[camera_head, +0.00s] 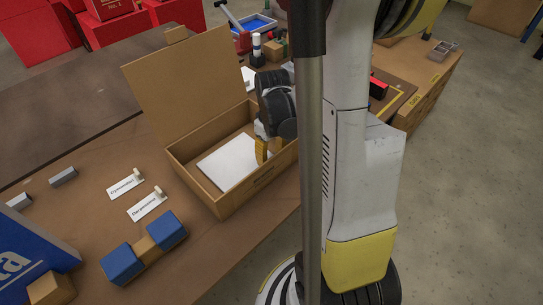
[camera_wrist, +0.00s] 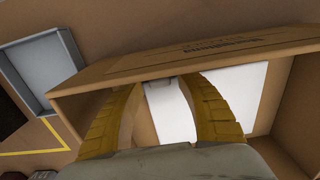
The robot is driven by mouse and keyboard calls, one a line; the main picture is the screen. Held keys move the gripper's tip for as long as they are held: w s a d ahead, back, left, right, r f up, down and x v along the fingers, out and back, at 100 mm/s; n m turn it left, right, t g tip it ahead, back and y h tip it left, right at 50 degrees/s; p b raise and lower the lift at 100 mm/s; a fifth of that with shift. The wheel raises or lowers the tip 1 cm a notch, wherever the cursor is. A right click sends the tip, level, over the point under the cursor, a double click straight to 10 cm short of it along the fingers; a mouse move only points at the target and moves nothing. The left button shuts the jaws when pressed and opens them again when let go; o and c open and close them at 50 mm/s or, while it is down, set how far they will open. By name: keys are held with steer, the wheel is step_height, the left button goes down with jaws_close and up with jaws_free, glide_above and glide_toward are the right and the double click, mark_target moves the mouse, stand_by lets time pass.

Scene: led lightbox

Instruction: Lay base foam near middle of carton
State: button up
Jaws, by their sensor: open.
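The base foam (camera_head: 228,161) is a flat white slab lying on the floor of the open carton (camera_head: 232,207). In the wrist view the foam (camera_wrist: 246,88) shows between and to the right of my yellow fingers, with brown carton floor beside it. My gripper (camera_head: 262,150) is over the right end of the carton, its fingers reaching down inside the walls. In the wrist view my gripper (camera_wrist: 163,84) is open, with the fingers apart and the foam visible between them. Whether the fingertips touch the foam cannot be told.
The carton's lid (camera_head: 190,85) stands raised at the back. A blue-ended block (camera_head: 145,246) and labelled cards (camera_head: 126,185) lie left of the carton on the table. In the wrist view, a grey tray (camera_wrist: 42,68) sits outside the carton wall.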

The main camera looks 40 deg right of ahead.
step_height(320, 180, up, 12)
steer(key=p, duration=0.4)
steer(key=s+a+r+t, duration=0.1)
steer(key=a+r+t, duration=0.2)
steer(key=a, duration=0.7)
steer(key=s+a+r+t, duration=0.2)
steer(key=a+r+t, duration=0.2)
steer(key=a+r, duration=0.3)
steer(key=a, duration=0.2)
steer(key=shift+s+a+r, duration=0.2)
steer(key=shift+a+r, duration=0.15)
steer(key=shift+r, duration=0.05)
